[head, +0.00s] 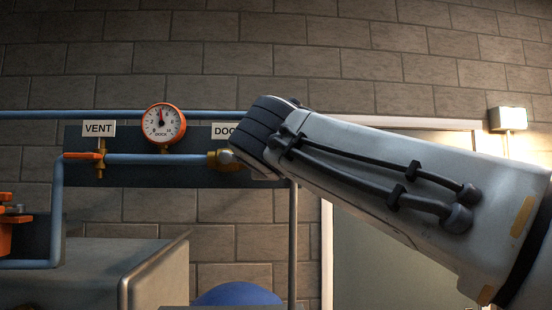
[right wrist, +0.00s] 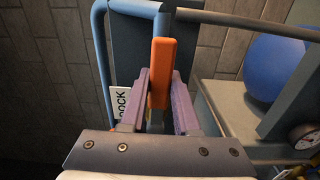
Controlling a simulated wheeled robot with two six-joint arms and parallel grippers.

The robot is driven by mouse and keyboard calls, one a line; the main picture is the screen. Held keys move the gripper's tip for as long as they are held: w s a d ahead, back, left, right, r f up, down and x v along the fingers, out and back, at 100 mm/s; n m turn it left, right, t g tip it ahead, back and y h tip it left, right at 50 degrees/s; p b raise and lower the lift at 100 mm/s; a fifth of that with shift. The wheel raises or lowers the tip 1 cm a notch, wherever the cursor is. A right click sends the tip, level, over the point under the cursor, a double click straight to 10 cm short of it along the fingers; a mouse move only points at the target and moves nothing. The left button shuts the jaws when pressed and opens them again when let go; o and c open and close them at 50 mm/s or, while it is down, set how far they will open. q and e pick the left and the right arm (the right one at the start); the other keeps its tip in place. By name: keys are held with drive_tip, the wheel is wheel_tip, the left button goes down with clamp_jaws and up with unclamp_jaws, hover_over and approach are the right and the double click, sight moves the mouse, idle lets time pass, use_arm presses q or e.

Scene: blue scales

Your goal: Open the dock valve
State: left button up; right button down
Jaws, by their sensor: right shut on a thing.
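The dock valve's orange lever (right wrist: 161,72) stands between the two purple fingers of my right gripper (right wrist: 163,105) in the right wrist view. The gripper is shut on the lever. In the head view my right arm comes in from the right and hides the lever and the fingers. A brass valve fitting (head: 222,158) shows just left of the arm, under the partly covered DOCK sign (head: 224,131). The sign also shows in the right wrist view (right wrist: 120,103). I cannot tell the lever's exact angle to its pipe. My left gripper is not in view.
The VENT sign (head: 98,129), the vent valve's orange handle (head: 80,155) and a round orange gauge (head: 162,124) sit to the left on blue pipework. A grey cabinet (head: 85,270) and a blue ball (head: 237,294) are below. A lit lamp (head: 508,119) is at right.

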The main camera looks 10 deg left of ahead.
drive_tip(key=shift+r+n, duration=0.25)
drive_tip(key=shift+n, duration=0.05)
drive_tip(key=c, duration=0.6)
unclamp_jaws()
drive_tip(key=shift+c, duration=0.2)
drive_tip(key=shift+f, duration=0.1)
drive_tip(key=shift+s, duration=0.3)
drive_tip(key=s+d+b, duration=0.2)
drive_tip(key=s+b, duration=0.3)
drive_tip(key=s, duration=0.4)
drive_tip(key=shift+s, duration=0.35)
